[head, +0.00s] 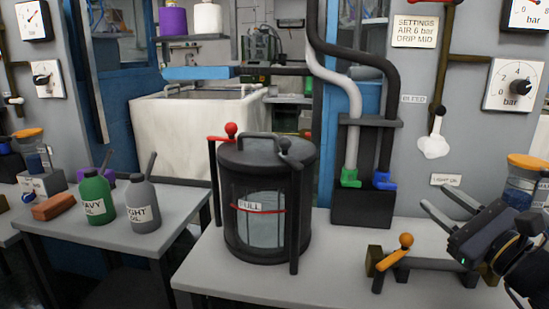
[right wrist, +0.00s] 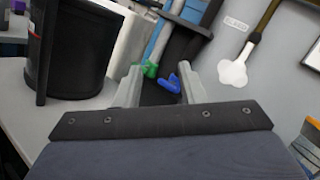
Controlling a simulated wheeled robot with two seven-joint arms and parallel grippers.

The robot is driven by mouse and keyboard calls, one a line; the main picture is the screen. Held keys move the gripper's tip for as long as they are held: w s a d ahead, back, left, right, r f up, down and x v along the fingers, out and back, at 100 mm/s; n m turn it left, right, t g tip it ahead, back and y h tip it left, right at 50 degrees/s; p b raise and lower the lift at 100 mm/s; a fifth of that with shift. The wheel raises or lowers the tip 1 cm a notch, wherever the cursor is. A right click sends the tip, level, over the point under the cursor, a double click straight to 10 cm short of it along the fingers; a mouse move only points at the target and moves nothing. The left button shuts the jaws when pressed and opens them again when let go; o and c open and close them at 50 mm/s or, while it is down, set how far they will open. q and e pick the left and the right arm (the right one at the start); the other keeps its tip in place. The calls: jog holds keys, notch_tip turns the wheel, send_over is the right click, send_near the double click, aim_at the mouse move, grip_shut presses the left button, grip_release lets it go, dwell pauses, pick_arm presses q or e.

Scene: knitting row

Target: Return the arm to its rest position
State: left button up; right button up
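My right gripper (head: 434,196) is at the right of the head view, above the right part of the grey table (head: 225,275). Its two fingers are apart. The right wrist view shows both fingertips (right wrist: 163,76) spread with nothing held between them. Beyond them, in the background, are the green and blue hose fittings. My left arm and left gripper are not in the head view.
A dark cylindrical tank (head: 262,160) labelled FULL stands on the table. Green (head: 350,178) and blue (head: 384,181) valves stand behind. Oil bottles (head: 96,198) are on the left table.

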jog(key=s+a+f+n+g+y, duration=0.3)
jog(key=s+a+f+n+g, duration=0.55)
jog(key=a+f+n, duration=0.35)
jog(key=s+f+n+g+h, duration=0.5)
jog(key=s+f+n, duration=0.7)
jog(key=f, duration=0.1)
notch_tip(320, 180, up, 36)
jog(key=p, duration=3.6)
jog(key=shift+n+h+p, duration=0.3)
jog(key=shift+h+p, duration=0.1)
